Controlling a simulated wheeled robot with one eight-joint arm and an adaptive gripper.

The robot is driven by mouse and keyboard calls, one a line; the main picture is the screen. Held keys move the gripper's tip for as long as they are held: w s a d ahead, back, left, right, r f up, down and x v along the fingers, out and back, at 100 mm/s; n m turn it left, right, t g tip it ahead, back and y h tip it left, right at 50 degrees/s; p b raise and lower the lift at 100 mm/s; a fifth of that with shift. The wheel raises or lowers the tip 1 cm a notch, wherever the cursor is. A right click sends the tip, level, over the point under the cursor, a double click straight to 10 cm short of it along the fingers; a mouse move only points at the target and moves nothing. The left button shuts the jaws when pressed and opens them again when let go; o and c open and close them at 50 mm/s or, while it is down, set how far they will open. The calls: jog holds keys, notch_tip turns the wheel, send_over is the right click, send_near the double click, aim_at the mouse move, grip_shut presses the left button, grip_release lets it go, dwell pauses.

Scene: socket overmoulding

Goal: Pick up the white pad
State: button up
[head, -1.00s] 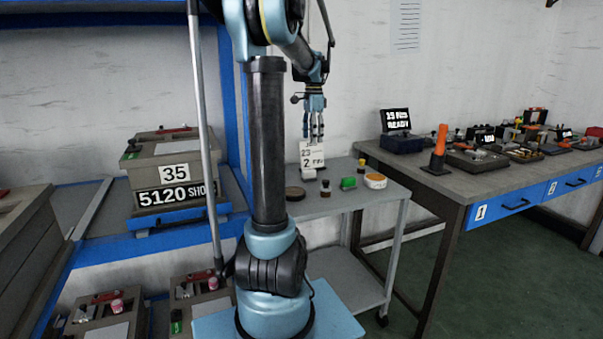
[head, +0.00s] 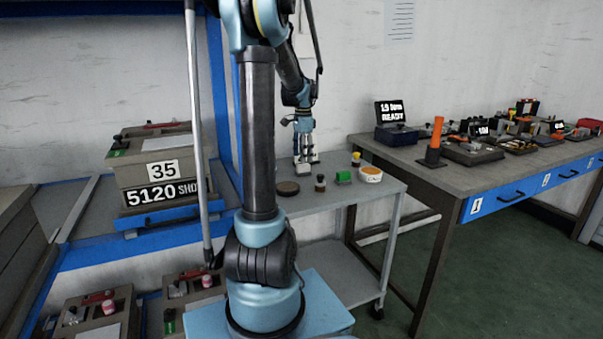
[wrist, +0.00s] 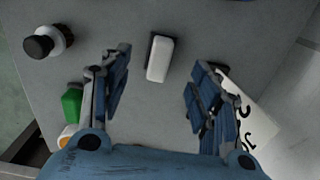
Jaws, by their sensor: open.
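The white pad (wrist: 160,58) is a small rounded white block with a dark side, lying on the grey cart top (head: 338,202). In the wrist view it sits between the spread fingers, toward their tips, and neither finger appears to touch it. My gripper (wrist: 161,66) is open and empty, pointing down over the cart. In the head view my gripper (head: 306,158) is low above the cart's back part, with the pad (head: 303,170) partly hard to separate from the fingers.
A black-and-white knob (wrist: 47,41), a green block (wrist: 72,104) and a round white-orange tin (head: 371,175) stand nearby. A numbered card (wrist: 246,112) is beside the right finger. A dark disc (head: 288,188) lies left of the knob. A workbench (head: 420,168) stands to the right.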

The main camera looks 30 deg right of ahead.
aim_at(303, 167)
jog(key=shift+d+f, duration=0.1)
jog(key=shift+f, duration=3.1)
jog(key=c, duration=1.1)
